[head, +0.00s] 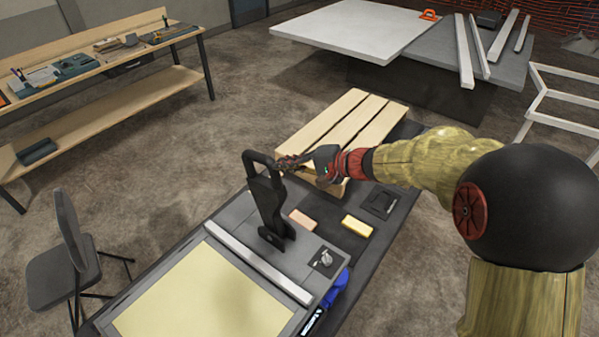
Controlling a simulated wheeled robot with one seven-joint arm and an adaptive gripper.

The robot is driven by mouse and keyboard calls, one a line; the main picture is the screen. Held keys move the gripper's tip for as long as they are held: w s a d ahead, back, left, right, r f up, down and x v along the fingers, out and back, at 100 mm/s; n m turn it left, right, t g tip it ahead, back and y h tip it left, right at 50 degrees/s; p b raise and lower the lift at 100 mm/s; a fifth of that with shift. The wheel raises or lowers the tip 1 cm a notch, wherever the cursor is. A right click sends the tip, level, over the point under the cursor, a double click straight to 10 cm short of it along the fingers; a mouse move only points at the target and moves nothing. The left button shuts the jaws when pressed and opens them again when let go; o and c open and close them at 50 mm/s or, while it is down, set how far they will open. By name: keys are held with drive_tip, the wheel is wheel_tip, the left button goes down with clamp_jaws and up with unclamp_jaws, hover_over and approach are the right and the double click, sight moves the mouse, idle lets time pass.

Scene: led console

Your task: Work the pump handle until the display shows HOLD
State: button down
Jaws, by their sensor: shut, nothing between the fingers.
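The black pump handle (266,205) stands upright from its bracket on the grey console (228,212), with a bent grip at its top. My gripper (283,163) is shut and empty, its fingertips at the right side of that grip. I cannot tell whether they touch it. A small dark display (313,321) with a pale bluish glow shows at the bottom edge of the head view. It is seen at a steep slant, and its text cannot be read.
A wooden slatted pallet (345,125) lies behind my gripper. A pink block (303,219), a yellow block (357,225) and a black square item (383,202) lie right of the handle. A blue item (337,288) is at the console's corner. A chair (65,265) stands left.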

drive_tip(key=w+a+p, duration=0.1)
drive_tip(key=w+a, duration=0.1)
drive_tip(key=a, duration=0.1)
drive_tip(key=w+a+g+h+p, duration=0.1)
drive_tip(key=w+a, duration=0.1)
drive_tip(key=a, duration=0.1)
drive_tip(key=w+a+h+p, duration=0.1)
drive_tip(key=w+a, duration=0.2)
drive_tip(key=shift+a+f, duration=0.1)
drive_tip(key=shift+f, duration=0.25)
drive_tip(key=shift+w+a, duration=0.35)
drive_tip(key=shift+a+r, duration=0.1)
drive_tip(key=shift+r, duration=0.1)
drive_tip(key=shift+w+d+r, duration=0.1)
drive_tip(key=shift+d+r, duration=0.2)
drive_tip(key=shift+r, duration=0.1)
drive_tip(key=b+v, duration=0.1)
drive_tip(key=v, duration=1.2)
drive_tip(key=shift+w+a+r+b, duration=0.15)
drive_tip(key=shift+a+r+b, duration=0.05)
drive_tip(key=shift+r+b, duration=0.15)
drive_tip(key=shift+d+r, duration=0.1)
drive_tip(key=shift+d, duration=0.05)
idle(0.7)
